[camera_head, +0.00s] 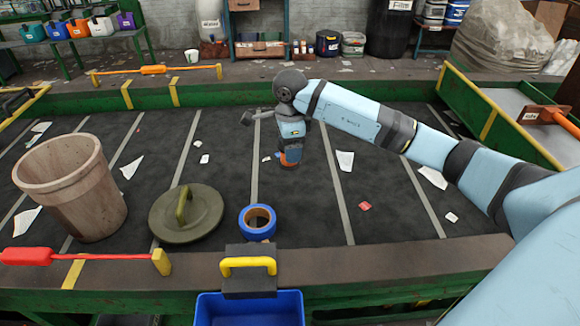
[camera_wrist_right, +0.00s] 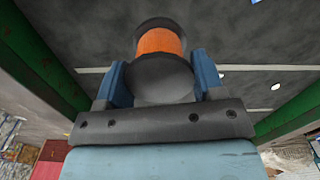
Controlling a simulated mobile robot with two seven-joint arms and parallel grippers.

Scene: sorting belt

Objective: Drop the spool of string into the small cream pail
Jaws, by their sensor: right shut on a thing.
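My right gripper (camera_head: 290,147) hangs over the middle of the dark belt, pointing down. It is shut on the spool of string (camera_head: 290,160), whose orange winding shows just below it. In the right wrist view the spool (camera_wrist_right: 160,40) has dark grey round flanges, and the near flange sits between the two blue fingers of the gripper (camera_wrist_right: 162,82). An open-topped tan pail (camera_head: 75,200), the nearest match to the cream pail, stands upright on the belt at the left, well apart from the spool. Its inner floor is hidden. My left gripper is out of view.
An olive round lid (camera_head: 207,215) with a handle lies right of the pail. A blue tape roll (camera_head: 257,222) lies near the front edge. A blue bin (camera_head: 250,309) hangs in front. Paper scraps litter the belt. Green side rails (camera_head: 200,96) border it.

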